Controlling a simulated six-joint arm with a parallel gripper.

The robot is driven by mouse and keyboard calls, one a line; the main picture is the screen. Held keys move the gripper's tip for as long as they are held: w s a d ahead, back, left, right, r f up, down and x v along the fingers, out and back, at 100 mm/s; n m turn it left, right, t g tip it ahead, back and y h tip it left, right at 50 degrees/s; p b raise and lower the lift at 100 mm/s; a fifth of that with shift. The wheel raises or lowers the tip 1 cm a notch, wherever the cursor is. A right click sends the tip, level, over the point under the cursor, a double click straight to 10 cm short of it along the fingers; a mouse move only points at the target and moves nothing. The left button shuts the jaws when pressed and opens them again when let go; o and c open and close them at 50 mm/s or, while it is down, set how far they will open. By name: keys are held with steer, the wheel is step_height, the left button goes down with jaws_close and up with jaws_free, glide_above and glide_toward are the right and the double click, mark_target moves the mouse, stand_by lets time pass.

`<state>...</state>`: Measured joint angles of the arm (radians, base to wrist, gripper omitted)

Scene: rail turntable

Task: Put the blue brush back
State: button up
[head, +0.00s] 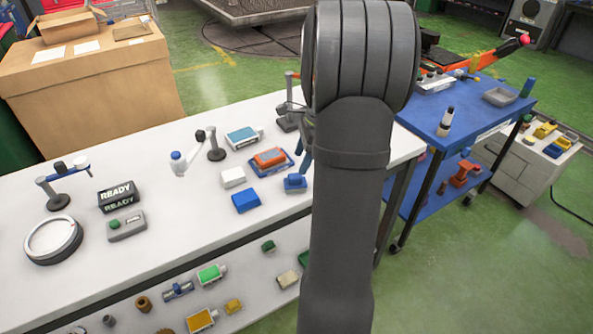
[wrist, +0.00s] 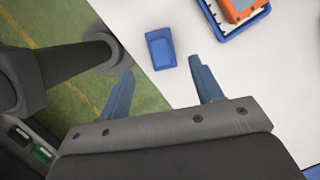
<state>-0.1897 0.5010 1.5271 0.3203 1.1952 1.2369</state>
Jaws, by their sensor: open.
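My gripper (wrist: 160,66) is open and empty, its two blue fingers spread. In the head view it is mostly hidden behind my arm; a blue finger shows at the arm's left edge. A small blue piece (wrist: 160,48) lies on the white table just beyond the fingertips, apart from them; it also shows in the head view (head: 295,182). I cannot tell if it is the brush or a holder. A flat blue block (head: 246,201) lies to its left. An orange piece (head: 270,158) sits in a blue tray (head: 287,168). No bristles can be made out.
The white table (head: 150,260) also bears a READY sign (head: 119,196), a ring (head: 54,239), a white bottle with a blue cap (head: 178,161) and small stands. A lower shelf holds several small parts. A blue cart (head: 440,150) stands at the right.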

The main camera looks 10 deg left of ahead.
mark_target(291, 175)
steer(key=shift+v, duration=1.45)
steer(key=shift+f, duration=0.1)
steer(key=x, duration=1.1)
steer(key=shift+s+a+f, duration=0.1)
steer(key=shift+a+f, duration=0.1)
steer(key=shift+f, duration=0.2)
steer(key=shift+r, duration=1.8)
steer(key=shift+f, duration=0.1)
